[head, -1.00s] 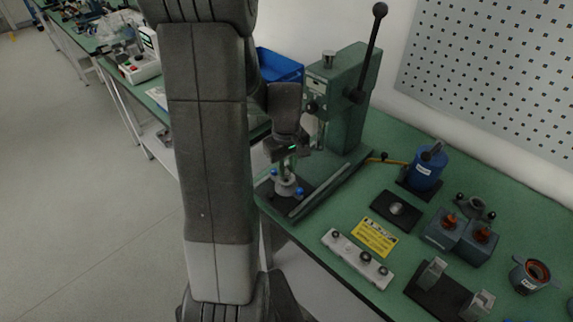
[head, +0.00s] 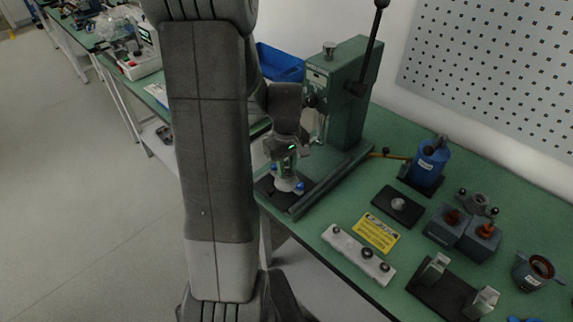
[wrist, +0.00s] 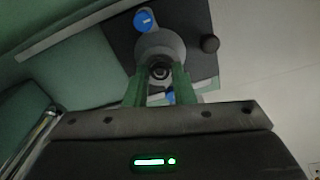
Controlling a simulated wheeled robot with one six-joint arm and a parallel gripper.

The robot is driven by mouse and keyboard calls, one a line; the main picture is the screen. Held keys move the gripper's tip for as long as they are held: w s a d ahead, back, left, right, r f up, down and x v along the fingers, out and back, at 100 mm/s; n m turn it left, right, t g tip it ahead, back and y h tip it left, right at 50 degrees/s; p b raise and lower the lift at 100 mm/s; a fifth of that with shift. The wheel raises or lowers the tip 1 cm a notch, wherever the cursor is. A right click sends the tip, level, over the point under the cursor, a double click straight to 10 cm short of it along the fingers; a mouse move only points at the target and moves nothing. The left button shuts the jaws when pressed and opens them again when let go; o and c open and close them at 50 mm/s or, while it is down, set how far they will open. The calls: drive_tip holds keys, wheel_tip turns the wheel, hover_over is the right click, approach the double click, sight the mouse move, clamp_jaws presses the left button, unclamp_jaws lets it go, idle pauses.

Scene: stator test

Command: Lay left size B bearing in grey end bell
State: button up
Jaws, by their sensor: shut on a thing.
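My gripper (head: 286,172) is above the press base, with its fingers pointing down. In the wrist view its green fingers (wrist: 160,84) are shut on a small dark ring, the bearing (wrist: 160,71). The grey end bell (wrist: 154,45) lies just beyond the fingertips, round and open in the middle, between blue clamp knobs. In the head view the end bell (head: 288,184) sits right under the gripper. The fingers hide part of its opening, so I cannot tell whether the bearing touches the seat.
The green arbor press (head: 345,105) with its long lever stands right behind the gripper. A white rack (head: 350,247) with dark round parts, a yellow label (head: 377,233), a blue motor-like unit (head: 428,163) and grey blocks (head: 462,232) stand to the right.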

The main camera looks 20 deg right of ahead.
drive_tip(key=o, duration=0.7)
drive_tip(key=shift+o, duration=0.2)
wheel_tip(320, 180, up, 14)
drive_tip(key=shift+f, duration=0.15)
idle(0.7)
wheel_tip(320, 180, down, 14)
drive_tip(key=shift+r, duration=0.1)
drive_tip(key=shift+r+p, duration=0.4)
drive_tip(key=shift+r, duration=0.1)
drive_tip(key=shift+f, duration=0.1)
